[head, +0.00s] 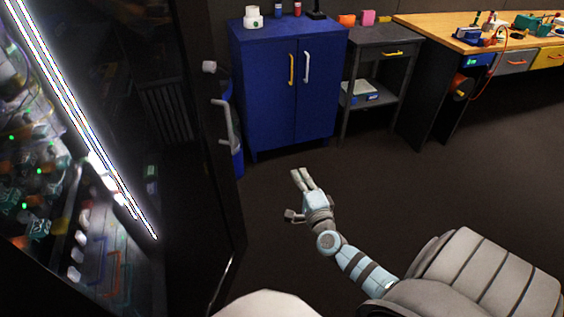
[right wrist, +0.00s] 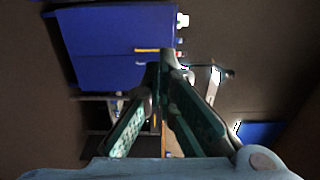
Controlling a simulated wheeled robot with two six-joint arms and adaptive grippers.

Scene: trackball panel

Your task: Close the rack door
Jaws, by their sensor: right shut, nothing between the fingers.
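The rack (head: 70,160) fills the left of the head view, its inside lit by a bright strip and showing cables and small green lights. The dark rack door (head: 222,190) stands open, seen nearly edge-on to the right of the rack's opening. A pale grey handle (head: 226,122) is on it. My right gripper (head: 301,178) is shut and empty over the floor, to the right of the door and apart from it. In the right wrist view its fingers (right wrist: 163,60) meet at the tips. My left gripper is not in view.
A blue cabinet (head: 275,95) with two doors stands behind the gripper. Beside it are a grey side table (head: 380,80) and a wooden workbench (head: 440,30) with tools. The dark floor (head: 400,190) between is clear. The blue cabinet also shows in the right wrist view (right wrist: 110,45).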

